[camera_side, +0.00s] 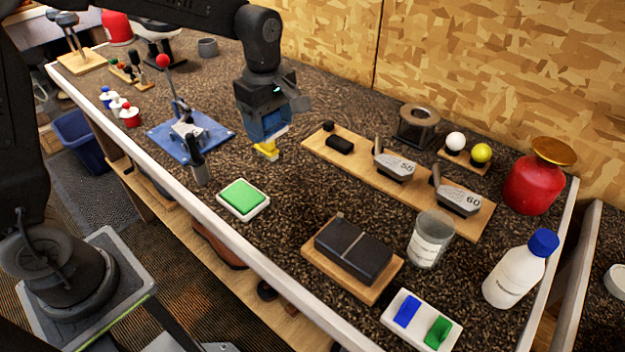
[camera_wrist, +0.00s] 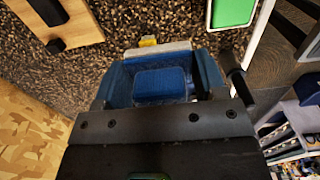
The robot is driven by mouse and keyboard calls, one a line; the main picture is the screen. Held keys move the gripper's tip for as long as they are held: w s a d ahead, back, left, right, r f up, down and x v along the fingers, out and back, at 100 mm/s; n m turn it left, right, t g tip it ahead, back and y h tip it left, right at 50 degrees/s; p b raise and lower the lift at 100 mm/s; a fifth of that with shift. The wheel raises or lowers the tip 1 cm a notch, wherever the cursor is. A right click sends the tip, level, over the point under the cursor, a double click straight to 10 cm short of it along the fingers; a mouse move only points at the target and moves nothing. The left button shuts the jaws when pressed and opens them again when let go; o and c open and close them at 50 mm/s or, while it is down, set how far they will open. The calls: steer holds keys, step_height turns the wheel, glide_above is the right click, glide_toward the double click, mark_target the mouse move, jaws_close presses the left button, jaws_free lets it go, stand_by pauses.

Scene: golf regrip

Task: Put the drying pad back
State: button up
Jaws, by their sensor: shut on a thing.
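My gripper (camera_side: 267,143) is above the dark speckled bench top, pointing down, with its blue jaws shut on a small yellow piece (camera_side: 267,152), which may be the drying pad. In the wrist view the yellow piece (camera_wrist: 148,41) peeks out past the pale bar at the jaw tips; most of it is hidden. A white tray (camera_side: 388,312) at the front right holds a blue piece (camera_side: 407,309) and a green piece (camera_side: 438,332) with a bare gap between them. A wide green pad (camera_side: 243,196) lies in its own white tray near the front edge.
A blue-based lever press (camera_side: 190,137) stands left of my gripper. A wooden board (camera_side: 322,151) with club heads lies to the right. A dark block on wood (camera_side: 352,250), a glass jar (camera_side: 430,238), a white bottle (camera_side: 520,270) and a red container (camera_side: 535,183) stand farther right.

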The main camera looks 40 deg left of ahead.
glide_above(313, 188)
step_height(313, 188, down, 6)
steer(key=shift+a+r, duration=0.1)
steer(key=shift+r, duration=0.15)
steer(key=shift+f, duration=2.05)
steer(key=shift+f, duration=0.1)
steer(key=o, duration=0.9)
